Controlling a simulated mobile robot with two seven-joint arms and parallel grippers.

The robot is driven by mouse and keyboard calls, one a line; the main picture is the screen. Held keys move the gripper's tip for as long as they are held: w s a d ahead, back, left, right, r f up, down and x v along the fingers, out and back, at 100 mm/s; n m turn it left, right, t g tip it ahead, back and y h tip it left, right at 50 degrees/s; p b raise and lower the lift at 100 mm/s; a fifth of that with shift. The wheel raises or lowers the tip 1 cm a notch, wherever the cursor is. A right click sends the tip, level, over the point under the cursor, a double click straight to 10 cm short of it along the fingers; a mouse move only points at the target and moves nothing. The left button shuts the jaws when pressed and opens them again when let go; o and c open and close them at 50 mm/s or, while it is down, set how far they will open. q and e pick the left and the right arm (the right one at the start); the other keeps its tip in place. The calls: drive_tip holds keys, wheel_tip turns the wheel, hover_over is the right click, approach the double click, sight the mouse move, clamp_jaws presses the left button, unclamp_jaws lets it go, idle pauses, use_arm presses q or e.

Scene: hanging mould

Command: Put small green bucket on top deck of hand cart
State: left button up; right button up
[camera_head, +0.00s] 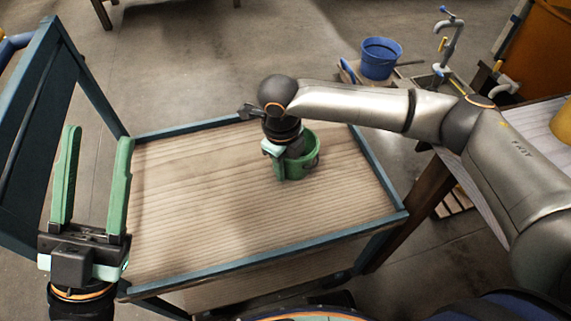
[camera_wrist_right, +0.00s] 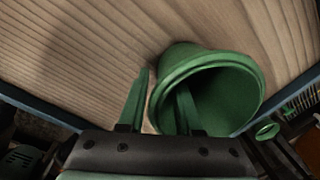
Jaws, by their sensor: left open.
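The small green bucket (camera_head: 306,163) stands on the wooden top deck (camera_head: 190,200) of the hand cart, towards the right of its middle. My right gripper (camera_head: 287,165) reaches down at the bucket's left side. In the right wrist view the bucket (camera_wrist_right: 240,90) looks tilted, with its mouth towards the camera. One finger of the right gripper (camera_wrist_right: 163,100) is outside the wall and the other is inside the mouth; a gap shows between the fingers, with the rim between them. My left gripper (camera_head: 95,185) is open and empty, pointing up near the cart's left side.
The cart's blue frame (camera_head: 385,185) edges the deck, and a tall blue handle frame (camera_head: 40,130) rises at the left. A blue bucket (camera_head: 380,58) stands beyond the cart near a tap (camera_head: 450,40). A wooden table (camera_head: 520,130) is at the right. Much of the deck is bare.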

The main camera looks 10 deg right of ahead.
drive_tip(key=shift+r, duration=0.1)
use_arm(q)
drive_tip(key=shift+m, duration=0.4)
drive_tip(key=r+p, duration=0.5)
drive_tip(key=shift+s+a, duration=0.1)
drive_tip(key=shift+a, duration=0.15)
use_arm(e)
wheel_tip(320, 180, up, 12)
drive_tip(key=shift+s+a, duration=0.3)
drive_tip(key=shift+a, duration=0.1)
